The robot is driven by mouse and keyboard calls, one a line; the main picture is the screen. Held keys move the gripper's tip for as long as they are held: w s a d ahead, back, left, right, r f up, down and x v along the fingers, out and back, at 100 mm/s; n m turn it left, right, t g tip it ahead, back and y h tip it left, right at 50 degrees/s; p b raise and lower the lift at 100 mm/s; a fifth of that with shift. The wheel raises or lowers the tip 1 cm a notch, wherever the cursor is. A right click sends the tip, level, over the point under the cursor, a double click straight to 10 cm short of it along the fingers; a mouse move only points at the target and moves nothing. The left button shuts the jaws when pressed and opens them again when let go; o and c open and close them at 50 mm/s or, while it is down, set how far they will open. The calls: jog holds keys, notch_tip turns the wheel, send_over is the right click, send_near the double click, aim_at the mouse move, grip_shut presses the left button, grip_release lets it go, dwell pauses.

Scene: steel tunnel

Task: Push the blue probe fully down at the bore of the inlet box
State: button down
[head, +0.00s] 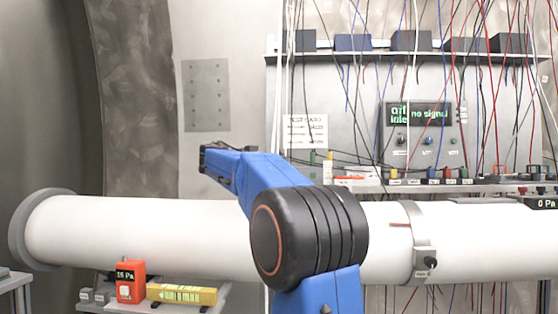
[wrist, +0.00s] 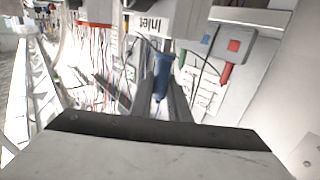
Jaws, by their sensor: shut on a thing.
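In the wrist view the blue probe (wrist: 162,66) stands between the two dark fingers of my gripper (wrist: 161,92), which is shut on it. The inlet box (wrist: 153,20), pale and labelled "Inlet", is at the top middle, just beyond the probe. The probe's upper end in the picture lies close to the box's edge. The bore itself is hidden, so I cannot tell how deep the probe sits. In the head view my blue arm crosses the white pipe, and the fingers, probe and inlet box cannot be made out.
In the wrist view a red probe (wrist: 228,72) is at a grey block (wrist: 233,42) on the right, with dark cables nearby. In the head view a white pipe (head: 130,230) spans the scene. An orange meter (head: 130,282) and a yellow level (head: 182,294) stand below it.

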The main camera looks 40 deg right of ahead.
jog(key=shift+f, duration=0.35)
jog(key=c, duration=1.6)
grip_release()
jog(key=shift+a, duration=0.1)
jog(key=a, duration=0.5)
jog(key=w+a, duration=0.1)
jog(key=a, duration=1.1)
jog(key=shift+w+a, duration=0.1)
jog(key=shift+w, duration=0.05)
jog(key=shift+f, duration=0.1)
